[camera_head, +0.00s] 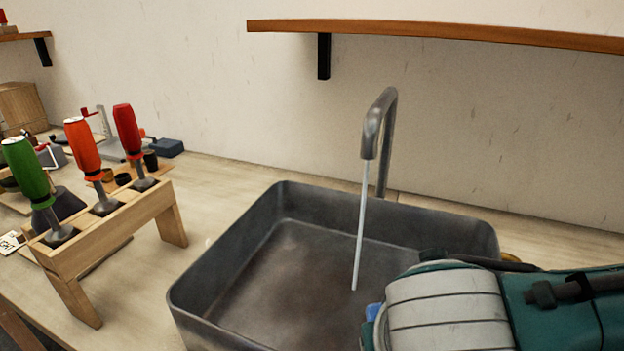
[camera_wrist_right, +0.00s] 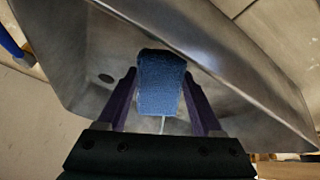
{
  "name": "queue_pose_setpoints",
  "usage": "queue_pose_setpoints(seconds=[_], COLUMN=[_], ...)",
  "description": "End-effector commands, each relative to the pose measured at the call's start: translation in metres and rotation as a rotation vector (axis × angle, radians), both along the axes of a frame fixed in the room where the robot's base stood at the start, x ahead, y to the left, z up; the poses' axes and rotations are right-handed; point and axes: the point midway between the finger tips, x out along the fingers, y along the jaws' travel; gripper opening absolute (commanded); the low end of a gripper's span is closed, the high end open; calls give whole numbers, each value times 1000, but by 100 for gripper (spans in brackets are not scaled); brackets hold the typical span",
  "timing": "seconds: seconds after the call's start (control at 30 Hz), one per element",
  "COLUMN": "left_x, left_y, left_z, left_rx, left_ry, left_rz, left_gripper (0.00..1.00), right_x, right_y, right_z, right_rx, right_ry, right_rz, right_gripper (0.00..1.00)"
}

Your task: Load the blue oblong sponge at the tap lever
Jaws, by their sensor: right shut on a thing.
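The blue oblong sponge (camera_wrist_right: 160,92) is between the two purple fingers of my right gripper (camera_wrist_right: 159,76), which is shut on it. The sponge is over the inside of the grey metal sink (camera_head: 230,268). In the head view my right arm comes in from the right and hides the gripper; a small blue patch (camera_head: 373,311) shows at its edge, perhaps the sponge. The tap (camera_head: 377,130) arches over the sink, and a thin pale stream (camera_head: 360,230) runs from its spout. I cannot make out the tap lever. My left gripper is not in view.
A wooden rack (camera_head: 110,230) left of the sink holds green, orange and red handled tools. Small items stand behind it. A wooden shelf (camera_head: 430,33) hangs on the wall above the tap. The counter between rack and sink is mostly clear.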

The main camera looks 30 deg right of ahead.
Motion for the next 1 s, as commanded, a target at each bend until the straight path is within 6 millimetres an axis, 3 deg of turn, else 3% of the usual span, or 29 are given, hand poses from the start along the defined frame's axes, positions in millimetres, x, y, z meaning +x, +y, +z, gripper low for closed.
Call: queue_pose_setpoints(seconds=[0.03,0.67,1.0], left_x=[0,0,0], left_y=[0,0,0], left_z=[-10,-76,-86], left_rx=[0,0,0], left_ry=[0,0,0], left_rz=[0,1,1], left_gripper=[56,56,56], right_x=[7,72,101], right_y=[-2,-22,-30], right_z=[-6,-20,-23], right_rx=[-2,-2,1], right_ry=[-4,-3,0], right_rz=[-1,-1,-2], right_gripper=[23,23,23])
